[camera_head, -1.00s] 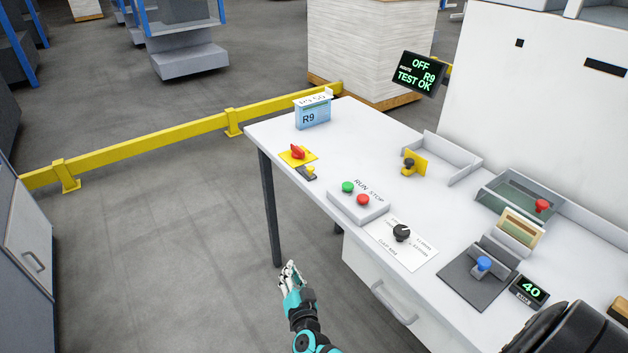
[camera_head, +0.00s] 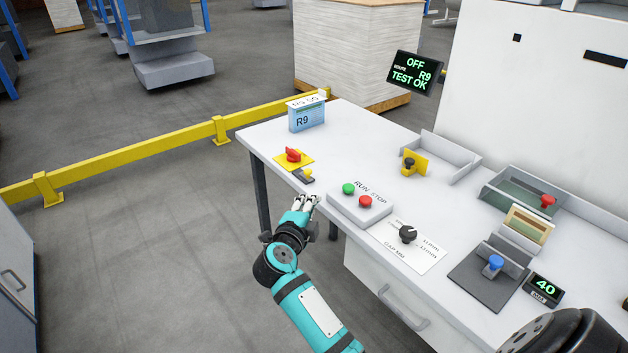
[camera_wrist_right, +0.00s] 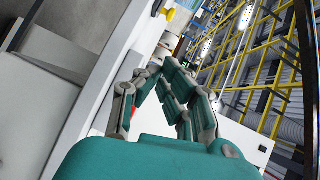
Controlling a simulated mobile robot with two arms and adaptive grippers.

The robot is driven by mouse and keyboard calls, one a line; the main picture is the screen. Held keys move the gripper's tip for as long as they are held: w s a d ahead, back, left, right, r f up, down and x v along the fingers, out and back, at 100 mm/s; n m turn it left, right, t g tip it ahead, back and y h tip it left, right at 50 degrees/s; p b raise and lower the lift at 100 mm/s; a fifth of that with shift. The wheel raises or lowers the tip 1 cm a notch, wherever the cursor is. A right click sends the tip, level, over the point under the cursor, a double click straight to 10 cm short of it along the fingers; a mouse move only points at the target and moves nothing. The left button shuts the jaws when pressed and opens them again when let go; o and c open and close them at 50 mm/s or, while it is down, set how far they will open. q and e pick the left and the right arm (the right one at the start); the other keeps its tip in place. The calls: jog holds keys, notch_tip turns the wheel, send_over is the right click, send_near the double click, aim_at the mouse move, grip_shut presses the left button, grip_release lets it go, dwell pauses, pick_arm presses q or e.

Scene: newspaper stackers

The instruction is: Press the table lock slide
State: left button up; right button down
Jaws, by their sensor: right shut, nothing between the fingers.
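A small dark slide with a yellow knob (camera_head: 304,175) sits on the table's front-left edge, beside a red rotary switch on a yellow plate (camera_head: 293,157). It looks like the table lock slide, but no label on it is readable. My right gripper (camera_head: 307,199) is shut and empty, at the table's front edge just below the slide in the head view. A small gap shows between fingertips and slide; contact cannot be told. In the right wrist view the fingers (camera_wrist_right: 158,72) converge, with the table edge beyond. My left gripper is not in view.
A box with green and red RUN/STOP buttons (camera_head: 360,203) stands right of the gripper. A black dial (camera_head: 407,234), a blue knob (camera_head: 495,263) and a black knob on a yellow bracket (camera_head: 411,166) are farther along. A blue R9 card box (camera_head: 307,117) stands behind the red switch.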

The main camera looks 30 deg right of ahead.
aim_at(306, 173)
jog(key=x, duration=1)
jog(key=shift+r, duration=0.1)
jog(key=shift+w+d+f, duration=0.1)
jog(key=shift+w+f, duration=0.05)
jog(key=shift+w, duration=0.45)
jog(key=shift+w+f, duration=0.15)
jog(key=shift+w, duration=0.45)
jog(key=shift+w+f, duration=0.2)
jog(key=shift+w, duration=0.6)
